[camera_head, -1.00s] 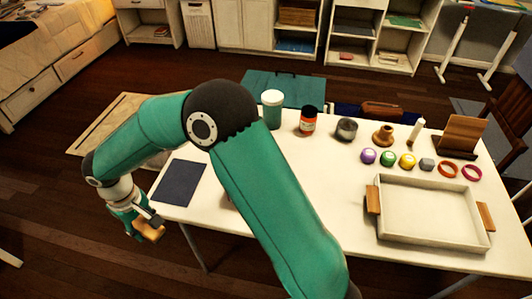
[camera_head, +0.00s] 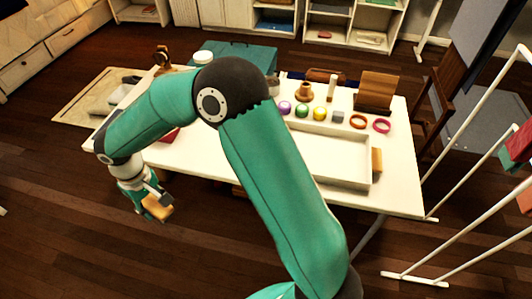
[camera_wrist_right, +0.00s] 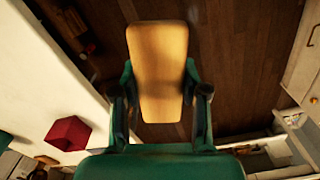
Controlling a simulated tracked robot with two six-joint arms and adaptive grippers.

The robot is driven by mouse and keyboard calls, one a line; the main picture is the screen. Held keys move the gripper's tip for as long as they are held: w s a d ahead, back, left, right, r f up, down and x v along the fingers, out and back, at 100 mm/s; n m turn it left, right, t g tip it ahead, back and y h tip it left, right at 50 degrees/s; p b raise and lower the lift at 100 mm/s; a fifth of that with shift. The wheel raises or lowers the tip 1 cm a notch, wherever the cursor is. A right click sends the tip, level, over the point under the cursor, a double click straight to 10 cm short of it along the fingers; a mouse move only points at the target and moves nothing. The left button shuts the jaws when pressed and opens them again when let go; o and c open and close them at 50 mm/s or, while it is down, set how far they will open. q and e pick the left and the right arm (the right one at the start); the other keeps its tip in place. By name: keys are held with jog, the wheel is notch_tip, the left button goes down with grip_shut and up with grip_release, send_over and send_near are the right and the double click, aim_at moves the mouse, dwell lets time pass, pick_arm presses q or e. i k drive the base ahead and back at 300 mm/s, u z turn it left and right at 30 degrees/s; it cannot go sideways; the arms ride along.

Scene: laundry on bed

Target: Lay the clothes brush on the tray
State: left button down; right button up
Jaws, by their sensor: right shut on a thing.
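The clothes brush (camera_wrist_right: 158,50), a tan wooden block, is held between the fingers of my right gripper (camera_head: 155,206). In the right wrist view it points away from the gripper (camera_wrist_right: 159,92), with dark floor behind it. In the head view the brush (camera_head: 158,213) is off the table's front left edge, apart from the table. The tray (camera_head: 338,155) is white and shallow with wooden handles. It lies on the right part of the table, and my right arm hides its left side. The tray's visible floor is empty. My left gripper is not in view.
The white table (camera_head: 397,190) has a red block (camera_head: 168,135) at left, partly behind my arm. Behind the tray are small coloured balls (camera_head: 302,111), rings (camera_head: 381,125) and a wooden stand (camera_head: 375,92). A white rack (camera_head: 470,230) stands to the right.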

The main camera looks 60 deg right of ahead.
aim_at(323, 156)
jog(key=z, duration=0.05)
jog(key=k, duration=0.45)
jog(key=u, duration=0.1)
jog(key=i, duration=0.1)
jog(key=z, duration=1.45)
jog(key=i, duration=0.9)
jog(key=u, duration=0.15)
jog(key=k, duration=0.8)
jog(key=z, duration=0.25)
jog(key=i, duration=0.8)
jog(key=u, duration=0.1)
